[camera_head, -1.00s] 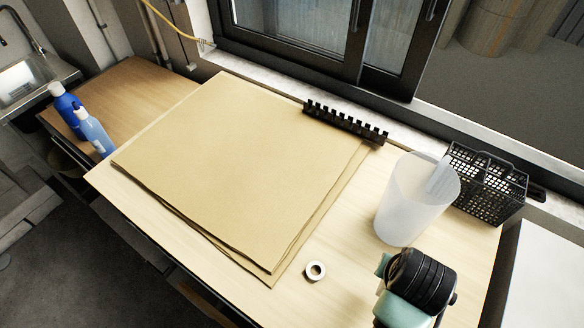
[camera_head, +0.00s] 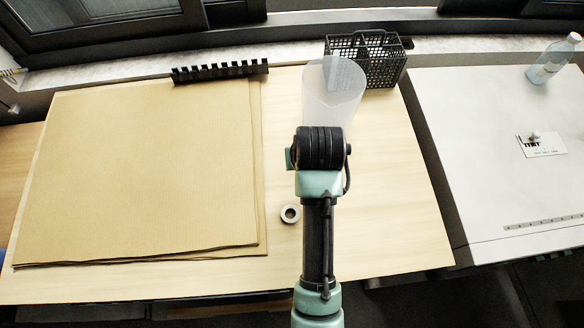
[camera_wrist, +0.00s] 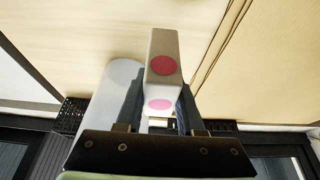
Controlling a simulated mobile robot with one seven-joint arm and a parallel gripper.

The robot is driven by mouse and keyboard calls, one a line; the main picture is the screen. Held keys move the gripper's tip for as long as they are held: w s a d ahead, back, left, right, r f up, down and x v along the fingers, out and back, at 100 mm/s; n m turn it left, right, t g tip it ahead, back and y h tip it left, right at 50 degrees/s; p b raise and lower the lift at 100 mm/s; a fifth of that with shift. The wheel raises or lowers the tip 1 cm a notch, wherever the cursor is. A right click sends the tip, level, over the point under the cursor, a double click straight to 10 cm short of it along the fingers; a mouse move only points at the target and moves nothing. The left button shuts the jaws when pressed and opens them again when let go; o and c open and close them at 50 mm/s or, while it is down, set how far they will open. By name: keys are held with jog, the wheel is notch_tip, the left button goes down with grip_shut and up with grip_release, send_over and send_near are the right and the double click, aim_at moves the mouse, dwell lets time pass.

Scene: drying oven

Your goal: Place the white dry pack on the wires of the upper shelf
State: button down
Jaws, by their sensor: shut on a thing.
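My gripper (camera_wrist: 161,92) is shut on the white dry pack (camera_wrist: 160,43), a pale block with pinkish-red round spots, in the wrist view. The two dark fingers press on its sides and the pack sticks out beyond them. In the head view my arm stands over the front middle of the wooden table, and the gripper and pack are hidden behind its wrist. The upper shelf and its wires are in neither view.
A translucent cup (camera_head: 332,98) and a black mesh basket (camera_head: 380,62) stand behind my wrist. Brown paper sheets (camera_head: 140,170), a black toothed rack (camera_head: 220,71) and a tape roll (camera_head: 290,213) lie left. A white table (camera_head: 500,175) at right bears a bottle (camera_head: 553,60) and a card (camera_head: 541,146).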

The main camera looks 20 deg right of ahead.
notch_tip(320, 180, down, 8)
jog(key=shift+a+r+p, duration=0.1)
jog(key=shift+r+p, duration=0.05)
jog(key=shift+p, duration=0.25)
jog(key=c, duration=0.5)
grip_release()
jog(key=shift+r, duration=0.15)
jog(key=v, duration=1.1)
jog(key=shift+s+a+r+b, duration=0.1)
jog(key=shift+s+r+b, duration=0.1)
jog(key=shift+r+b, duration=0.15)
